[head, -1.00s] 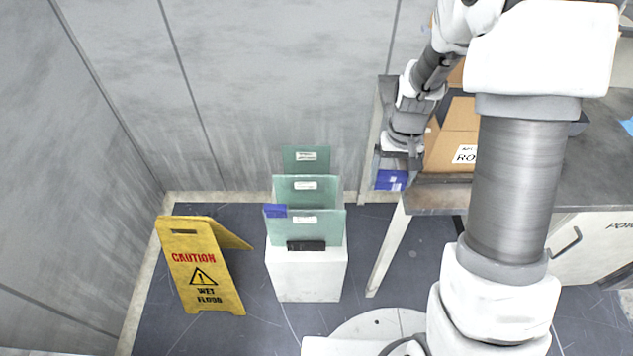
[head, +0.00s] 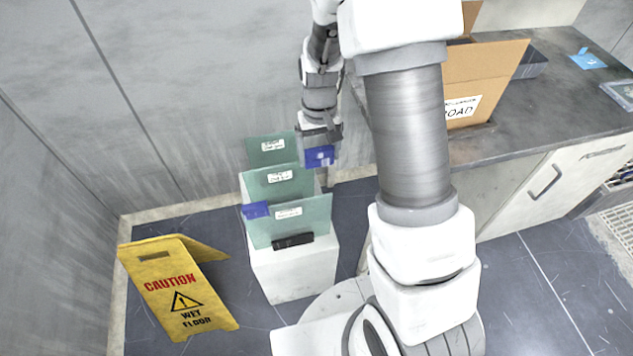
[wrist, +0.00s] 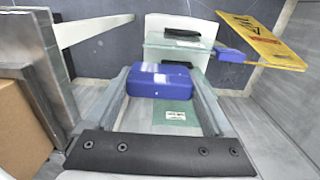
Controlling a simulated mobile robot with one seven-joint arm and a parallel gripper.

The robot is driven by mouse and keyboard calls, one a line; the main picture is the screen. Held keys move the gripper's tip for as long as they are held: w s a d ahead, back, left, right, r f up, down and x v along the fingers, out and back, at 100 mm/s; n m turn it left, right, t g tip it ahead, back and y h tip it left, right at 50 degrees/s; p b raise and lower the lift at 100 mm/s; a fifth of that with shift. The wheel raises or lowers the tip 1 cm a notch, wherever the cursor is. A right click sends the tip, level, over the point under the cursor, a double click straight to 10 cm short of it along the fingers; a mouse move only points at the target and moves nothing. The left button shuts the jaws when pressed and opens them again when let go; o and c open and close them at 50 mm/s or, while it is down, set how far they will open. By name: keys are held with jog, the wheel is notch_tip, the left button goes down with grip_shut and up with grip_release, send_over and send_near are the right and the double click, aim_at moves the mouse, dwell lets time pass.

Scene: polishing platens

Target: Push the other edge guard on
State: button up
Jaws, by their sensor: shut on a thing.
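My gripper (head: 319,148) is shut on a blue edge guard (head: 319,157), which also shows between the fingers in the wrist view (wrist: 161,80). It is held just right of the rear panels, apart from the front panel as far as I can tell. Three greenish panels with white labels stand upright in a row on a white stand (head: 295,272): the front panel (head: 310,217), the middle panel (head: 290,190) and the back panel (head: 265,150).
A yellow caution sign (head: 180,290) stands on the floor left of the stand. A bench (head: 545,105) with an open cardboard box (head: 478,85) is at the right. A black block (head: 293,241) is at the front panel's foot.

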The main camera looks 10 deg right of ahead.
jog(key=b, duration=0.6)
send_over(318, 197)
notch_tip(318, 197, down, 8)
jog(key=shift+w+f+b, duration=0.1)
jog(key=shift+f+b, duration=1.3)
jog(key=shift+f, duration=0.6)
jog(key=shift+d+f+b, duration=0.1)
jog(key=shift+f+b, duration=1.4)
jog(key=shift+f, duration=0.55)
dwell(0.5)
jog(key=o, duration=1.1)
jog(key=shift+c, duration=0.2)
notch_tip(318, 197, up, 18)
jog(key=p, duration=0.3)
jog(key=shift+f+p, duration=0.2)
jog(key=shift+p, duration=0.15)
